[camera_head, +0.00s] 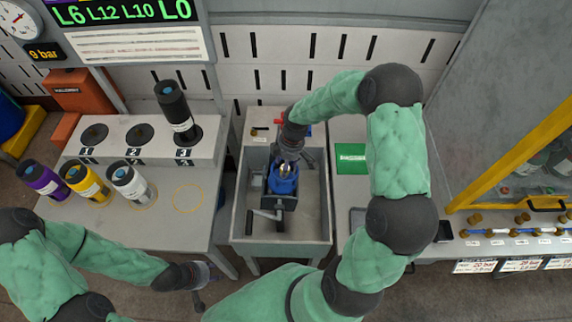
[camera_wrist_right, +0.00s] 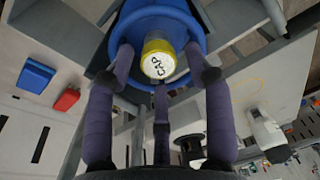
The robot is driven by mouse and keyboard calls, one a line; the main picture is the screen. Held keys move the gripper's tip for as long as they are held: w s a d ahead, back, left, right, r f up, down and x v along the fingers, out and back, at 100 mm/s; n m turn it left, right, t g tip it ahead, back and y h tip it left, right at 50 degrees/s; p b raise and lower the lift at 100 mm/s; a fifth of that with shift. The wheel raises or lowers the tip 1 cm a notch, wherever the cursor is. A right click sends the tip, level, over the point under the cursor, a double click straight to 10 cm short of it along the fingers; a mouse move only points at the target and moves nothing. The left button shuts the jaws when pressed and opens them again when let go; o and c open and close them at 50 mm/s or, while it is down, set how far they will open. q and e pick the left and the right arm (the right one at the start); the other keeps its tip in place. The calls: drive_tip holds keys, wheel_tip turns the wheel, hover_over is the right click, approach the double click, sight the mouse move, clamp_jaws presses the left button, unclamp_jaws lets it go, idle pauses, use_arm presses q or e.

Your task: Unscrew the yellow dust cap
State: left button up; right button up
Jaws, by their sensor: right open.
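The blue cylinder (camera_head: 284,186) stands clamped in a vise (camera_head: 266,215) inside a grey tub (camera_head: 240,207). In the right wrist view, the yellow dust cap (camera_wrist_right: 158,59), marked "CAP", sits on the end of the blue cylinder (camera_wrist_right: 150,18). My right gripper (camera_head: 288,158) is above the cylinder and hides the cap in the head view. In the wrist view, the right gripper's three fingers (camera_wrist_right: 160,66) are spread open around the cap, with gaps between them and it. My left gripper (camera_head: 208,281) is low, left of the tub, and too small to read.
A rack (camera_head: 140,150) with numbered holes holds a black cylinder (camera_head: 176,108) in slot 3. Purple (camera_head: 42,180), yellow (camera_head: 86,183) and white (camera_head: 130,183) cylinders stand on the left table. A green mat (camera_head: 351,158) lies right of the tub.

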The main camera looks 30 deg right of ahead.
idle(0.3)
drive_tip(key=m+b, duration=0.1)
drive_tip(key=m, duration=0.2)
drive_tip(key=shift+m, duration=1.5)
drive_tip(key=m+b, duration=0.1)
drive_tip(key=m, duration=0.1)
drive_tip(key=shift+m, duration=0.4)
drive_tip(key=m, duration=0.3)
drive_tip(key=shift+t+b, duration=0.3)
